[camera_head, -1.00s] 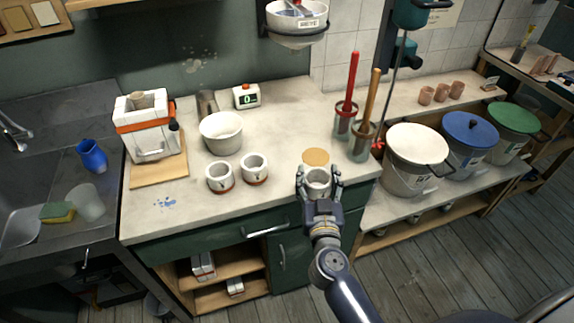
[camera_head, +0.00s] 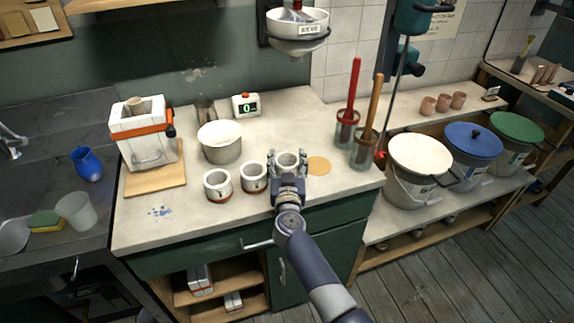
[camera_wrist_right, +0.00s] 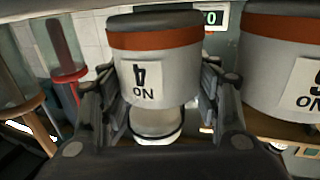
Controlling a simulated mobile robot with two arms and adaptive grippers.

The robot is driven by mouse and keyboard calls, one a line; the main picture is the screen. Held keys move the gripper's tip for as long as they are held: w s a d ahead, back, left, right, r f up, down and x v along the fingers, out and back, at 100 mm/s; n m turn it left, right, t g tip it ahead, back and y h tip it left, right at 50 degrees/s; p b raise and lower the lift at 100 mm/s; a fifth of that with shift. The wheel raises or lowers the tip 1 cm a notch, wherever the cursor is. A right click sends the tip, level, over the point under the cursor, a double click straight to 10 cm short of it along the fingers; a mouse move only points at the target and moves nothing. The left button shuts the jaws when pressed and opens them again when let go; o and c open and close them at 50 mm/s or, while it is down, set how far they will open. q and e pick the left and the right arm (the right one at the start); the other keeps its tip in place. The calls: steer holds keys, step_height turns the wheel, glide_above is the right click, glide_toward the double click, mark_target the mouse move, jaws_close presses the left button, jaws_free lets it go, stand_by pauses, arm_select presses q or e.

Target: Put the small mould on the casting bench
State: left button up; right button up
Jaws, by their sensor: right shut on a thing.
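My right gripper (camera_head: 287,160) is shut on a small white cup-shaped mould (camera_head: 287,159), over the front part of the pale worktop (camera_head: 240,211) of the green bench. In the right wrist view, which looks upside down, the held mould (camera_wrist_right: 155,67) has an orange band and a label reading 4, and sits between the fingers. I cannot tell whether its base touches the worktop. Two similar moulds stand to its left: one close beside it (camera_head: 253,177) and one further left (camera_head: 218,186). My left gripper is not in view.
A round cork disc (camera_head: 319,166) lies just right of the gripper. A white pot (camera_head: 220,143), a timer (camera_head: 246,105) and a white-and-orange device on a board (camera_head: 144,137) stand behind and left. Paddles in red-rimmed jars (camera_head: 363,155) stand at the right. A funnel (camera_head: 297,32) hangs above.

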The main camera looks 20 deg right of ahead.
steer(key=shift+f, duration=0.2)
steer(key=shift+f, duration=0.1)
steer(key=o, duration=1.2)
steer(key=shift+f, duration=0.1)
steer(key=shift+o, duration=0.2)
steer(key=shift+f+b, duration=0.2)
steer(key=shift+b, duration=0.5)
steer(key=p+v, duration=0.1)
steer(key=v, duration=0.9)
steer(key=shift+s+a, duration=0.15)
steer(key=shift+s, duration=0.25)
